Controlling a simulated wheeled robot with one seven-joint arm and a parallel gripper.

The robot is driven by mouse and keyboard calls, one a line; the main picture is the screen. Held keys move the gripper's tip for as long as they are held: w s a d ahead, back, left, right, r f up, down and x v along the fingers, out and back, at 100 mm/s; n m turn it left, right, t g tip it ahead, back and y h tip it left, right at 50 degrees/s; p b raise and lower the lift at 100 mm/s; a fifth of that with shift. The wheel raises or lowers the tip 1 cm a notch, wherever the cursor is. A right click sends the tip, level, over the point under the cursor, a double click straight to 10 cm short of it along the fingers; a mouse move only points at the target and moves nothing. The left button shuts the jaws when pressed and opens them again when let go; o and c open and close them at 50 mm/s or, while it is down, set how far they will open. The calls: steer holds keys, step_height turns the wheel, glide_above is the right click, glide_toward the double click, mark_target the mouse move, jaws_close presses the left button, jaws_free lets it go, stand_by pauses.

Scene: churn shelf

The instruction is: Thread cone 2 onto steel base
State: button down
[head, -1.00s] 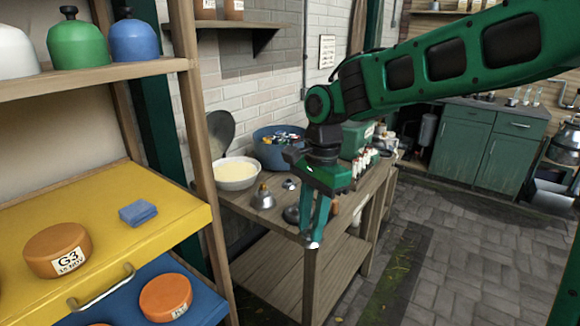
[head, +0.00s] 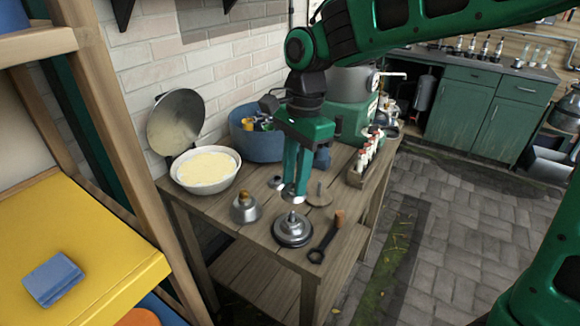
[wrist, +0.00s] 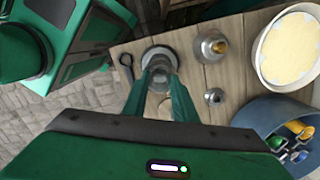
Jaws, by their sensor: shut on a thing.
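The round steel base (head: 293,231) lies near the front edge of the wooden bench, with stepped rings and a small upright tip at its middle. It also shows in the wrist view (wrist: 153,51), partly hidden behind what I hold. My gripper (head: 295,193) points down above the bench, behind the base in the head view. It is shut on a small silver metal piece (wrist: 161,78), mostly covered by the fingers; I cannot read a number on it. A silver cone with a brass-coloured top (head: 245,208) stands left of the base. A smaller silver cone (wrist: 214,96) stands apart.
A dark ring-ended tool with a wooden handle (head: 327,236) lies right of the base. A wooden disc with a peg (head: 320,194), a bottle rack (head: 368,160), a cream bowl (head: 206,171) and a blue tub (head: 257,137) crowd the bench (head: 210,215).

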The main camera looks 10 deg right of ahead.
steer(key=shift+a+f, duration=0.15)
steer(key=shift+f, duration=1.7)
steer(key=shift+f, duration=2.4)
stand_by(1.8)
steer(key=c, duration=1.4)
jaws_free()
steer(key=shift+o, duration=0.9)
steer(key=shift+o, duration=1)
steer(key=shift+s, duration=0.1)
